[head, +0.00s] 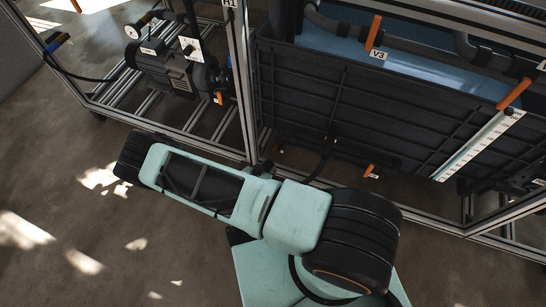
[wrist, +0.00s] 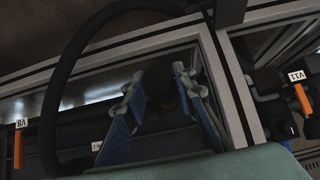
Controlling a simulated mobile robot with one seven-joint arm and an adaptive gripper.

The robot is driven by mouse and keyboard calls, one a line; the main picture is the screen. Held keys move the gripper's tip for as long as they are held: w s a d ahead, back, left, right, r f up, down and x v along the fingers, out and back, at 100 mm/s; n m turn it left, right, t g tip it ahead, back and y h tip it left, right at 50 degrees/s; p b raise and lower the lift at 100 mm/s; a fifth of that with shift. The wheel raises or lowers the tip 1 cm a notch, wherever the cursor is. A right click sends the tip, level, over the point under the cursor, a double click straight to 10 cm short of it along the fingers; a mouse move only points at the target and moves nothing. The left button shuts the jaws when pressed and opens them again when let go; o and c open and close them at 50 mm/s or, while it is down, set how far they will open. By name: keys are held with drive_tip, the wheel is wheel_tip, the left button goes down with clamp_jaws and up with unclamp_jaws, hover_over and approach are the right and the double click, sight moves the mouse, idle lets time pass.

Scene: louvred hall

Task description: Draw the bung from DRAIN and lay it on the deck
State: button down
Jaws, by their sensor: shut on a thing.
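In the wrist view my gripper (wrist: 158,88) has its two blue-grey fingers closed around a dark rounded thing (wrist: 160,76), which I take for the bung. The picture there is too dark to show its full shape, or whether it is seated in an opening or clear of it. I cannot read a DRAIN label in either view. In the head view my mint-green arm crosses the lower middle and my gripper is hidden. No surface in view is clearly marked as the deck.
In the head view a metal frame holds a dark ribbed tank (head: 340,105) with blue inside. A pump (head: 168,70) stands at left. Orange-handled valves line the pipes, one labelled V3 (head: 378,55). The wrist view shows frame bars (wrist: 232,92) close beside my gripper. Floor at left is open.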

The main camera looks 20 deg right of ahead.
drive_tip(key=shift+s+a+f, duration=0.1)
drive_tip(key=shift+s+a, duration=0.05)
drive_tip(key=shift+s, duration=0.4)
drive_tip(key=shift+s+a+f, duration=0.1)
drive_tip(key=shift+s, duration=0.4)
drive_tip(key=w+d, duration=0.1)
drive_tip(key=w, duration=0.1)
drive_tip(key=w+d, duration=0.1)
drive_tip(key=w, duration=0.1)
drive_tip(key=w+d, duration=0.2)
drive_tip(key=shift+b, duration=0.4)
drive_tip(key=shift+a+r, duration=0.15)
drive_tip(key=shift+r, duration=0.25)
drive_tip(key=shift+f, duration=0.1)
